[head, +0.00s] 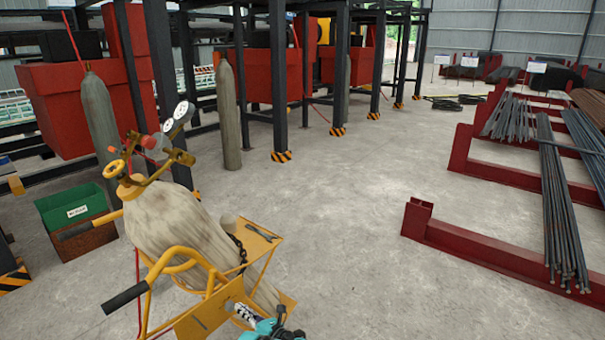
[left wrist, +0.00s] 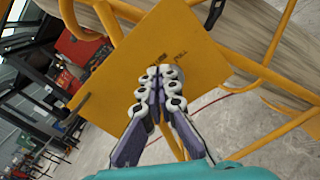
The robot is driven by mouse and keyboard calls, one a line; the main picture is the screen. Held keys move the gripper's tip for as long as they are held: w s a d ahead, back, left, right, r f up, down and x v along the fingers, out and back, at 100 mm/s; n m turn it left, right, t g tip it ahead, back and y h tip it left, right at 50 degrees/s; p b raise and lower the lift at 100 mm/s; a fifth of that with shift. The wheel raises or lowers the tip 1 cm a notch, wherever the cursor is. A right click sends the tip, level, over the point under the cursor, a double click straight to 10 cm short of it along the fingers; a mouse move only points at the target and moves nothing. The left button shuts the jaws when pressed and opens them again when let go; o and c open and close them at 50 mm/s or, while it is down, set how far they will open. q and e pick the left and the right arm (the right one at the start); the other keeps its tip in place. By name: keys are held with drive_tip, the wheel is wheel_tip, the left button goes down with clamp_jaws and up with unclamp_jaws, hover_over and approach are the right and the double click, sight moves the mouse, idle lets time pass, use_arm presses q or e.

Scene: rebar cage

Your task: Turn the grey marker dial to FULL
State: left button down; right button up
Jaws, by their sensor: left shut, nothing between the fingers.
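A yellow plate (head: 203,318) is fixed to the cylinder cart. It also fills the middle of the left wrist view (left wrist: 118,80), with the word FULL and a second small label beside it. The grey marker dial (head: 229,305) shows as a small grey patch on the plate in the head view. In the left wrist view it is mostly hidden behind my fingertips, so its pointing direction cannot be read. My left gripper (head: 241,311) is at the dial, its fingers (left wrist: 164,74) shut together with nothing between them. I cannot tell whether they touch it. My right gripper is out of view.
The yellow cart (head: 180,262) carries a large gas cylinder (head: 175,225) with gauges (head: 178,118). A chain and wrench (head: 262,232) sit by it. A green bin (head: 75,208) stands left, red rebar racks (head: 470,245) right. The floor between is clear.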

use_arm(q)
drive_tip(key=shift+x, duration=1.65)
drive_tip(key=shift+w+d+f, duration=0.25)
drive_tip(key=shift+w+d, duration=0.15)
drive_tip(key=shift+w, duration=0.1)
drive_tip(key=shift+w+d+f, duration=0.1)
drive_tip(key=shift+w+f, duration=0.05)
drive_tip(key=shift+w, duration=0.1)
drive_tip(key=shift+w+d+f, duration=0.1)
drive_tip(key=shift+d+f, duration=0.1)
drive_tip(key=shift+f, duration=0.1)
drive_tip(key=shift+w+d+r, duration=0.15)
drive_tip(key=shift+w+r, duration=0.05)
drive_tip(key=shift+w, duration=0.05)
drive_tip(key=v, duration=0.6)
